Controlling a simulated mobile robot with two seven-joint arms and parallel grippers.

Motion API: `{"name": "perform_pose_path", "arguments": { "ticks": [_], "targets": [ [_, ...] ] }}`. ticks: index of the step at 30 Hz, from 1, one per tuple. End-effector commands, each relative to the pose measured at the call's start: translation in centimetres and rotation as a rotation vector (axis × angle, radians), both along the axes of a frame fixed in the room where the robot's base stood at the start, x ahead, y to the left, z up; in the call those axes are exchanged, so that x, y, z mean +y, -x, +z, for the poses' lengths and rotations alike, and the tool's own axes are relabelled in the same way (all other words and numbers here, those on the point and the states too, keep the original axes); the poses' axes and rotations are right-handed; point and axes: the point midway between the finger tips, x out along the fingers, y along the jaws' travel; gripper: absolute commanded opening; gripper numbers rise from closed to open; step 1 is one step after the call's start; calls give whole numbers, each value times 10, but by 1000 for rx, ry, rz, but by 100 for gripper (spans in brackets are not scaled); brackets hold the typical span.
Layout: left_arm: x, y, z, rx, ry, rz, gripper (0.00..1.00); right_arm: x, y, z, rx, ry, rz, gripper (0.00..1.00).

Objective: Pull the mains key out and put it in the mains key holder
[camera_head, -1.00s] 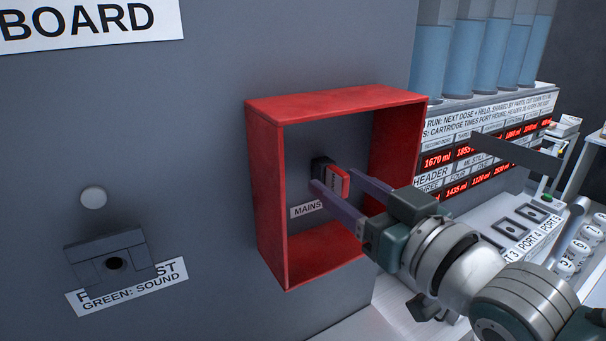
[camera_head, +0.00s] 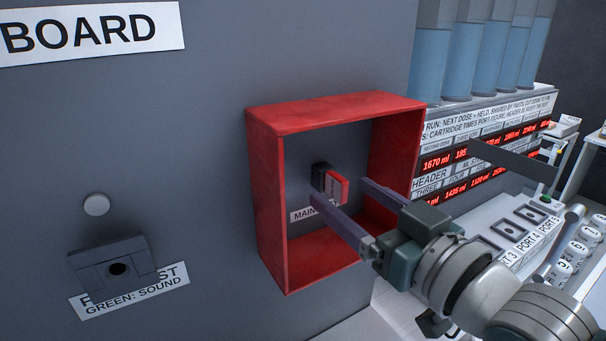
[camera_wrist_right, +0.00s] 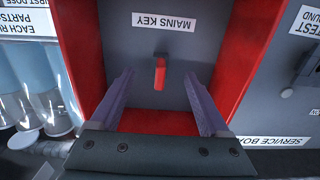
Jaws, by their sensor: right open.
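The mains key (camera_head: 337,187) is a small red piece in a dark mount (camera_head: 319,174) on the grey panel, inside a red open-fronted frame (camera_head: 265,200). A white label (camera_head: 301,215) beside it is partly hidden by a finger. In the right wrist view the red key (camera_wrist_right: 160,73) sits centred between the finger lines, beyond the tips, and the label (camera_wrist_right: 163,22) reads MAINS KEY upside down. My right gripper (camera_head: 341,190) is open, its two purple fingers at the frame's mouth, apart from the key. My left gripper is out of view. I cannot tell which thing is the mains key holder.
The red frame's walls stand close around my right fingers. A dark bracket (camera_head: 112,265) with a round hole and a white button (camera_head: 96,205) are on the panel at left. A console with red displays (camera_head: 470,160), clear cylinders (camera_head: 470,60) and several ports (camera_head: 510,228) stands at right.

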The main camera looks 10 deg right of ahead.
Motion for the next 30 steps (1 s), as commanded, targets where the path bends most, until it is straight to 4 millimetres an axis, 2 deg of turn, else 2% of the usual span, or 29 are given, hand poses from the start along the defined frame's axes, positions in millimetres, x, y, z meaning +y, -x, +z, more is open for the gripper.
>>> {"name": "perform_pose_path", "arguments": {
  "ticks": [21,30],
  "targets": [
    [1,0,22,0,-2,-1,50,-14,37,1,2,1,0,80],
    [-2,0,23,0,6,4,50,-15,41,1,0,0,0,80]
  ]
}}
